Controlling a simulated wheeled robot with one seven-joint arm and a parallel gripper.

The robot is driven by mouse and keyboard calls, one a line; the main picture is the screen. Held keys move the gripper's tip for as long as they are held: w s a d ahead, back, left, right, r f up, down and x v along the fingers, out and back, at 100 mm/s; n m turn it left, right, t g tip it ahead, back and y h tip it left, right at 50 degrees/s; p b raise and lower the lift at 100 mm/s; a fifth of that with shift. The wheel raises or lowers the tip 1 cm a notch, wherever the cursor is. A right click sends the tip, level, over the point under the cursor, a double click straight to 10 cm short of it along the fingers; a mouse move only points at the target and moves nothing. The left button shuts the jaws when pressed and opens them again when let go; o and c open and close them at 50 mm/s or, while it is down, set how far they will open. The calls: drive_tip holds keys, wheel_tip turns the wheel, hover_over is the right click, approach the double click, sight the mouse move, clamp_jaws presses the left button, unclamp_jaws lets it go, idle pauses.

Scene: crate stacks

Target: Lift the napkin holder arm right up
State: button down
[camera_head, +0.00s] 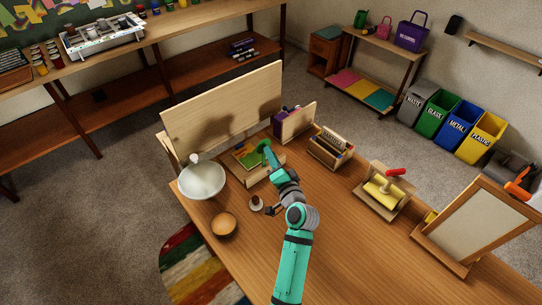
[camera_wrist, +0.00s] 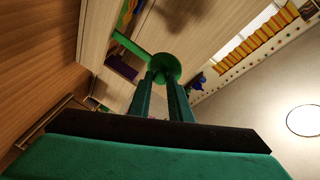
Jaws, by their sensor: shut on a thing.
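The napkin holder (camera_head: 262,174) is a light wooden tray on the table, left of the middle in the head view, with green and coloured contents inside. Its arm ends in a green round knob (camera_head: 264,145), raised above the tray's back right part. In the wrist view the arm is a green bar (camera_wrist: 132,46) joined to the round knob (camera_wrist: 166,66). My gripper (camera_head: 269,156) reaches in from the front right. In the wrist view its two fingers (camera_wrist: 160,82) are close together at the knob, shut on the arm. The exact contact is partly hidden by the fingers.
A white bowl (camera_head: 202,181) stands left of the holder, and a brown round bowl (camera_head: 224,224) nearer the front. A small cup (camera_head: 256,203) is beside my arm. A tall wooden board (camera_head: 225,108) stands behind. Wooden boxes (camera_head: 331,147) stand to the right.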

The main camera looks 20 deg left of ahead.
wheel_tip(320, 180, down, 2)
drive_tip(key=shift+s, duration=0.1)
drive_tip(key=c, duration=1.6)
unclamp_jaws()
drive_tip(key=shift+c, duration=0.2)
drive_tip(key=shift+r, duration=0.35)
drive_tip(key=v, duration=1)
drive_tip(key=shift+s+d, duration=0.2)
drive_tip(key=shift+d, duration=0.05)
drive_tip(key=shift+w+r, duration=0.1)
drive_tip(key=shift+r, duration=0.05)
